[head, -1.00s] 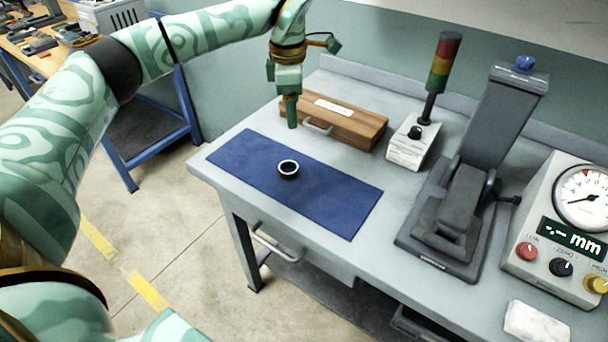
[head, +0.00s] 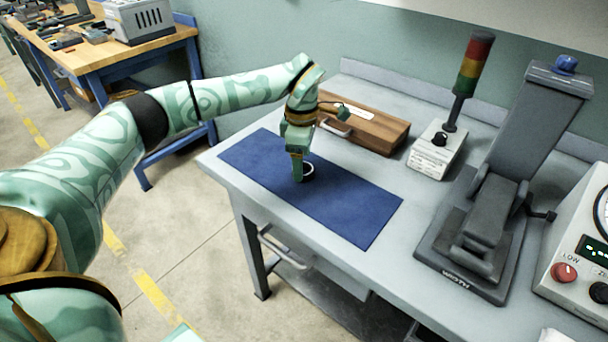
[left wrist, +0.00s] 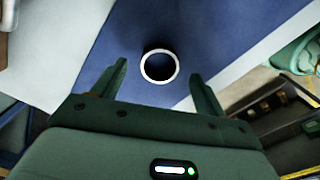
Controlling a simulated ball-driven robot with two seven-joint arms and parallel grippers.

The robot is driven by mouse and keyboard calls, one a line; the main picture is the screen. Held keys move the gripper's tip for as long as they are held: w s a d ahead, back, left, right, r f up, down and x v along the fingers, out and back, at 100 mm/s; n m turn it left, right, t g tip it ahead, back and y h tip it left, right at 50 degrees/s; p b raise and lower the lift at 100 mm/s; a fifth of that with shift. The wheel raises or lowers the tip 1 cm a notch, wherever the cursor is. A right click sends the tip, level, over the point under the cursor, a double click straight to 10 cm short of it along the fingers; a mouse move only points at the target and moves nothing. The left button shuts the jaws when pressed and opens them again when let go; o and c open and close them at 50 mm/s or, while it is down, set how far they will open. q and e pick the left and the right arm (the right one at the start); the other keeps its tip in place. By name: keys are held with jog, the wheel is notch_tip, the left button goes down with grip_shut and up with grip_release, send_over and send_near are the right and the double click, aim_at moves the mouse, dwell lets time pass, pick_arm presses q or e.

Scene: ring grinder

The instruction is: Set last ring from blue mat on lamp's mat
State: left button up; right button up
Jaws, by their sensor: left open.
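A single small ring (head: 313,170) with a pale rim and dark inside lies on the blue mat (head: 345,210). My left gripper (head: 298,179) points down at the ring and partly covers it in the head view. In the left wrist view the ring (left wrist: 158,81) shows whole, between the two spread fingers of the gripper (left wrist: 159,69), with clear gaps on both sides. The gripper is open and empty. The lamp (head: 473,65), red, yellow and green, stands on a white box (head: 436,152). I see no separate mat by it. My right gripper is out of view.
A wooden case (head: 372,125) lies behind the blue mat. A dark grey press-like stand (head: 490,210) and a gauge box (head: 580,255) stand to the right on the grey bench (head: 225,172). The right part of the blue mat is clear.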

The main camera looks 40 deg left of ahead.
pick_arm(q)
notch_tip(320, 180, down, 2)
jog(key=shift+f, duration=0.1)
jog(key=c, duration=1.2)
